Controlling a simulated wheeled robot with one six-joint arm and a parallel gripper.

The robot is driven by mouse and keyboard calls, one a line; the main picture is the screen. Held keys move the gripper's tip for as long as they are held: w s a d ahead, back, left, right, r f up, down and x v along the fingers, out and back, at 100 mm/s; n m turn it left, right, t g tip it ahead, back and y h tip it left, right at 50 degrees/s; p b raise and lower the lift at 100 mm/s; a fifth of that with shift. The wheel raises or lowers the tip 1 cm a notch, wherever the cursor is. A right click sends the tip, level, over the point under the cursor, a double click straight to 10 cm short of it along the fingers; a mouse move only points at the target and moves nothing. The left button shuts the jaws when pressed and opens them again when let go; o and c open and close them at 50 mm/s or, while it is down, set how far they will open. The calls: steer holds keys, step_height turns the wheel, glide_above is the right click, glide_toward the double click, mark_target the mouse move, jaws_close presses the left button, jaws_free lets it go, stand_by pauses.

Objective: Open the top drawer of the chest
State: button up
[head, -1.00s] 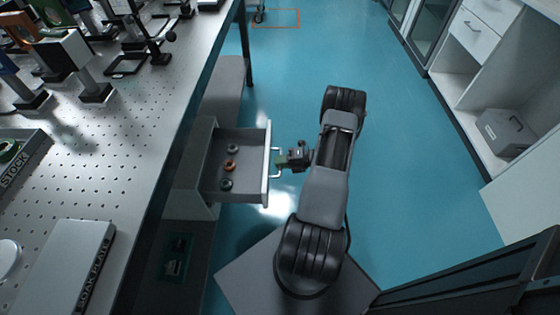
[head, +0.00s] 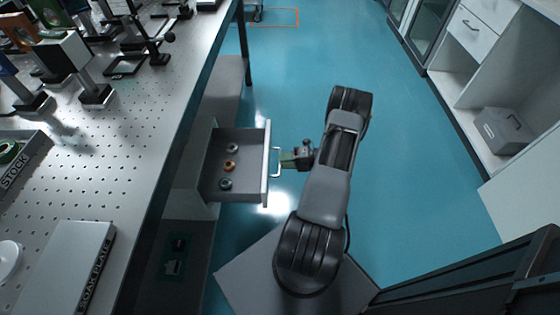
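The top drawer (head: 240,143) of the grey chest (head: 190,195) stands pulled out to the right from under the table's edge. Its inside is open to view, with several small rings, one of them an orange-brown ring (head: 229,166), lying in a row. The white drawer front (head: 266,165) carries a pale bar handle (head: 279,165). My gripper (head: 286,158) is at the handle's right side, its fingertips pointing left at the bar and close to it. Whether the fingers touch the handle, and how far apart they are, I cannot tell from above.
The perforated optical table (head: 140,160) fills the left, with optical mounts, a STOCK tray (head: 35,150) and a SOAK PLATE block (head: 65,265). Blue floor (head: 410,180) is clear right of my arm. White cabinets with a grey box (head: 502,130) stand at the far right.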

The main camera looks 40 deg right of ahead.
steer(key=p+v, duration=0.1)
steer(key=v, duration=1)
steer(key=shift+d, duration=0.25)
steer(key=shift+s+r, duration=0.1)
steer(key=s+a+n+g+p, duration=0.1)
steer(key=s+a+n+g, duration=0.25)
steer(key=n, duration=0.65)
steer(key=a+r+n+g+h+p, duration=0.1)
steer(key=a+r+n+h+p, duration=0.3)
steer(key=r, duration=1.4)
steer(key=w+a+r+n+g+h+p, duration=0.1)
steer(key=a+r+n+h+p, duration=0.3)
steer(key=a+r+n+p, duration=0.8)
steer(key=a+r+n+g+h+p, duration=0.1)
steer(key=a+r+n+h+p, duration=0.3)
steer(key=r+n, duration=1.4)
steer(key=a+r+p, duration=0.4)
steer(key=a+r, duration=0.2)
steer(key=shift+w+a+p, duration=0.2)
steer(key=shift+w+p, duration=0.1)
steer(key=shift+p, duration=0.1)
